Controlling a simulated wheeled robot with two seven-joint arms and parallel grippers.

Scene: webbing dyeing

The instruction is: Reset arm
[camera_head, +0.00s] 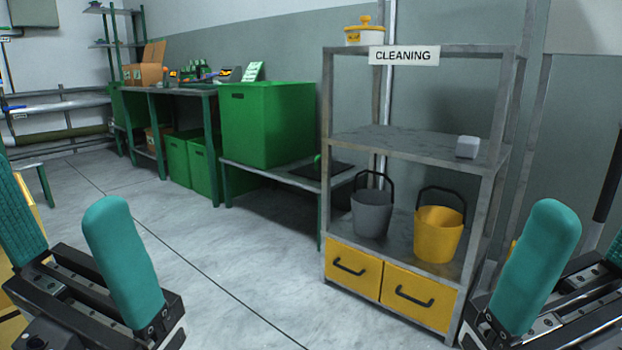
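My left gripper (68,245) is at the lower left, with its two teal fingers wide apart and nothing visible between them. My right gripper (580,260) is at the lower right. One teal finger shows fully and a sliver of the other shows at the right picture edge, with a gap between them and nothing seen held. Both grippers are raised in front of me, apart from the shelf and tables.
A grey metal shelf (400,135) marked CLEANING stands ahead right, with a grey bucket (371,214), a yellow bucket (438,235) and yellow drawers (353,272). A large green bin (270,125) sits on a low table behind. The floor (215,260) between is clear.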

